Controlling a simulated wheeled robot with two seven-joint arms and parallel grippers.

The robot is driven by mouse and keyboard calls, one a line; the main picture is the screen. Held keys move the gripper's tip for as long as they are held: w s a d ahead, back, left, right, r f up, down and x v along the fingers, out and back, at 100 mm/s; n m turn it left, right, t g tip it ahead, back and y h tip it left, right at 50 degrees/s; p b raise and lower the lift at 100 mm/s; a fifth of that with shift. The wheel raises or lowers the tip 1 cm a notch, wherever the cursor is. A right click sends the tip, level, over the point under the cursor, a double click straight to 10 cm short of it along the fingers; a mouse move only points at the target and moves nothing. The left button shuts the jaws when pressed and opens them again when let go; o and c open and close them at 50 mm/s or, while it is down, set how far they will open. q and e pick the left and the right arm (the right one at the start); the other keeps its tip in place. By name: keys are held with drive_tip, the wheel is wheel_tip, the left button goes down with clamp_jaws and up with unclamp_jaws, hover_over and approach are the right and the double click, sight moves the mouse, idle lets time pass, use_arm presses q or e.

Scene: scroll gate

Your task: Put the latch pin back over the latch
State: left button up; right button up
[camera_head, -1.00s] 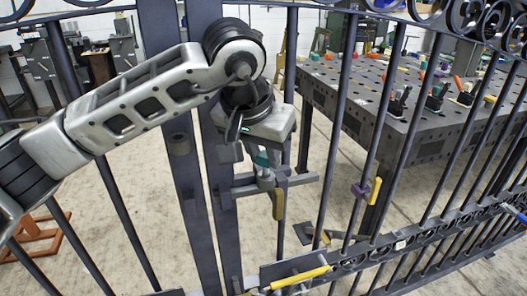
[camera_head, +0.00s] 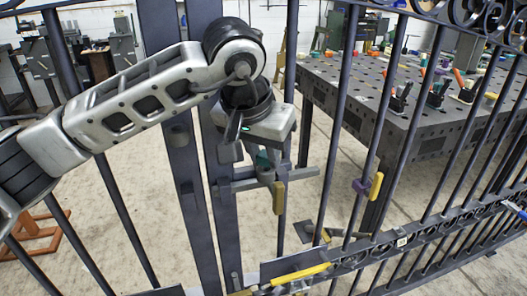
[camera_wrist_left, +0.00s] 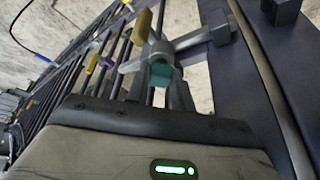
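My left gripper (camera_head: 250,158) hangs down in front of the gate at the latch, its dark finger left of a teal piece (camera_head: 264,160). The teal piece shows close ahead of the gripper body in the left wrist view (camera_wrist_left: 162,75). A grey latch bar (camera_head: 300,174) runs across the gate just below the gripper, with a yellow handle (camera_head: 279,198) hanging from it. In the wrist view the bar ends at a dark block (camera_wrist_left: 218,28) on the post. Whether the fingers hold the teal piece is hard to tell. I cannot make out the latch pin for certain. My right gripper is out of view.
The dark gate posts (camera_head: 222,220) stand behind my left arm. A purple and yellow clamp (camera_head: 368,187) sits on a bar to the right. Another yellow handle (camera_head: 300,273) is low on the gate. A perforated metal table (camera_head: 400,110) with tools stands behind the bars.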

use_arm(q)
drive_tip(key=o, duration=0.5)
drive_tip(key=shift+f, duration=0.1)
drive_tip(key=shift+v, duration=0.8)
drive_tip(key=v, duration=1.4)
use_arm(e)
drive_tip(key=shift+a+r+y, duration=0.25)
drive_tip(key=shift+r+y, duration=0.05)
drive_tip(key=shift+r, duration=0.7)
use_arm(q)
drive_tip(key=shift+s, duration=0.1)
